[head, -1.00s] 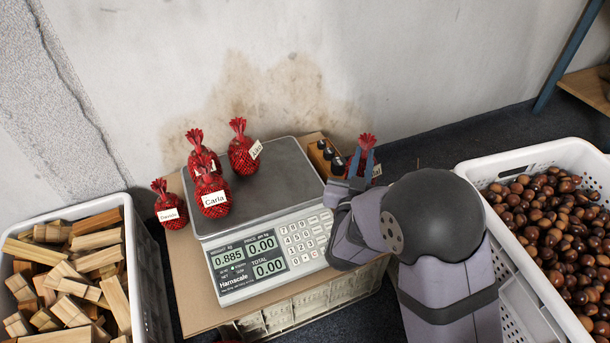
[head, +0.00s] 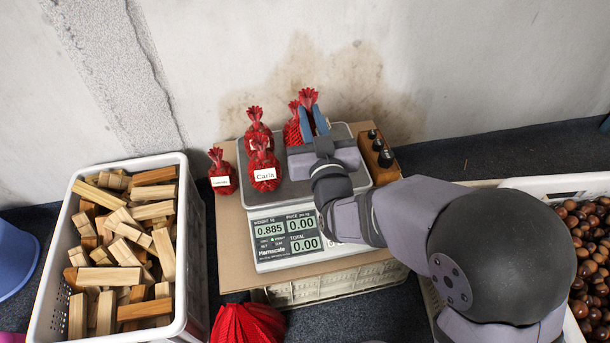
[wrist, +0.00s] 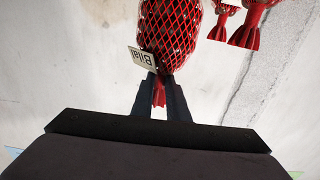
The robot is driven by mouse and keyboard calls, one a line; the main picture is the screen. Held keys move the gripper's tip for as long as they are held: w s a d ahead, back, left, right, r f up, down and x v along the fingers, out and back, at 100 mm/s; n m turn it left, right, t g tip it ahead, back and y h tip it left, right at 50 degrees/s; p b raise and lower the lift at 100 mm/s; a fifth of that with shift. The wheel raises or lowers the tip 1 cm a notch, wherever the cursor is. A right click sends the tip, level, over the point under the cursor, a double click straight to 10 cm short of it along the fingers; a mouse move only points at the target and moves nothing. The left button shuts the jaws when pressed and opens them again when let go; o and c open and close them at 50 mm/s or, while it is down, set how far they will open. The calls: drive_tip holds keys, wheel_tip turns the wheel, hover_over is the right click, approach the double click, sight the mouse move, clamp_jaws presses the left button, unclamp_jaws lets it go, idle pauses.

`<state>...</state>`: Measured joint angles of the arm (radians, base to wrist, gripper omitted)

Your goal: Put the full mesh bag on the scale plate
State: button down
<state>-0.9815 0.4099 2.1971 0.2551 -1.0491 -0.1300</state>
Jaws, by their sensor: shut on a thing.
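My gripper (head: 313,125) is shut on the neck of a full red mesh bag (head: 308,98). In the head view it is over the right rear of the scale plate (head: 293,193), and my wrist hides most of the bag. The wrist view shows the held bag (wrist: 168,32) with a white tag reading "Bilal". I cannot tell if it touches the plate. A red bag tagged "Carla" (head: 265,170), one behind it (head: 257,136) and one just left of my gripper (head: 292,128) stand on the plate. The display (head: 270,229) reads 0.885.
Another tagged red bag (head: 222,176) stands on the cardboard left of the scale. A block with dark weights (head: 378,160) is on the right. A crate of wood pieces (head: 190,250) is at left, a chestnut crate (head: 560,186) at right. A large red bundle (head: 247,325) lies in front.

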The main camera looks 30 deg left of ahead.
drive_tip(key=shift+s+a+f, duration=0.2)
drive_tip(key=shift+a+f, duration=0.05)
drive_tip(key=shift+f, duration=0.15)
drive_tip(key=shift+f+b, duration=2.15)
drive_tip(key=shift+f, duration=2.9)
drive_tip(key=shift+f, duration=0.15)
drive_tip(key=c, duration=1.7)
unclamp_jaws()
